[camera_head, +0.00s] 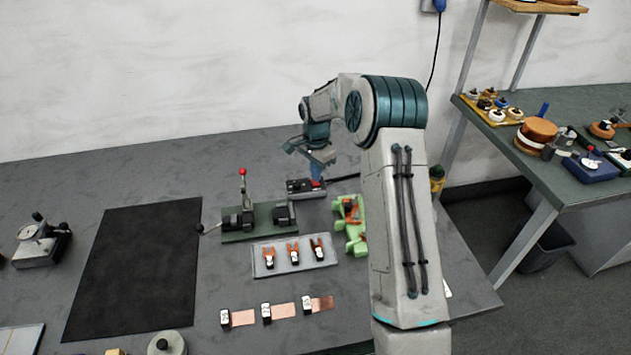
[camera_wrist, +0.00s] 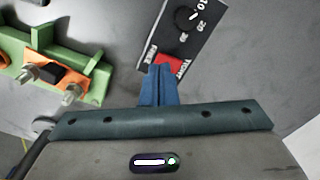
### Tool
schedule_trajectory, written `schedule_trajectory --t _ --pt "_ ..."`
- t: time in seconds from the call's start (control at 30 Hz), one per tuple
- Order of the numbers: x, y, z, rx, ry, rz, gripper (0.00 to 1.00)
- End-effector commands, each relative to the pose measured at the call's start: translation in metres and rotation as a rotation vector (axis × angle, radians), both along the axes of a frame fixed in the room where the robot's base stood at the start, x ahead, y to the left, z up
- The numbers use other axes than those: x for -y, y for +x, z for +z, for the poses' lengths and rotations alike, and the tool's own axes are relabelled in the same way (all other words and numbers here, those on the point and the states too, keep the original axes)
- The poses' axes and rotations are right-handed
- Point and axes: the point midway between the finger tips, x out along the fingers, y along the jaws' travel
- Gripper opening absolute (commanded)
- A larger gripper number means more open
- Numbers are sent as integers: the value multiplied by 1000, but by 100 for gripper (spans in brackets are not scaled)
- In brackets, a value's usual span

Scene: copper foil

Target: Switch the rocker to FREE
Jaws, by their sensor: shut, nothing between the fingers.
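A red rocker (camera_wrist: 170,64) sits on a dark control box with the labels FREE on its left side and TIGHT on its right side in the wrist view. In the head view the box (camera_head: 299,187) stands on the grey bench behind the green fixtures. My gripper (camera_wrist: 160,70) is shut, with its blue fingers at the lower edge of the rocker, overlapping it in the picture. I cannot tell whether they touch it. It also shows in the head view (camera_head: 317,178) at the right end of the box. The fingertips hide part of the rocker, and its tilt cannot be made out.
A numbered dial (camera_wrist: 186,19) is on the same box. A light green holder (camera_head: 351,222) with orange parts stands close by on the right. A green-based lever device (camera_head: 258,222) and a tray (camera_head: 275,262) of clips are in front. A black mat (camera_head: 140,262) lies left.

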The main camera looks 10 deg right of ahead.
Motion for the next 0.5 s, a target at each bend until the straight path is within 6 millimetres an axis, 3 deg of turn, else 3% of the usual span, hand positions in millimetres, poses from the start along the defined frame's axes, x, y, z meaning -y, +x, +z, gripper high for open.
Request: schedule_trajectory --t 0.5 --pt "0 0 -7 0 0 0 0"
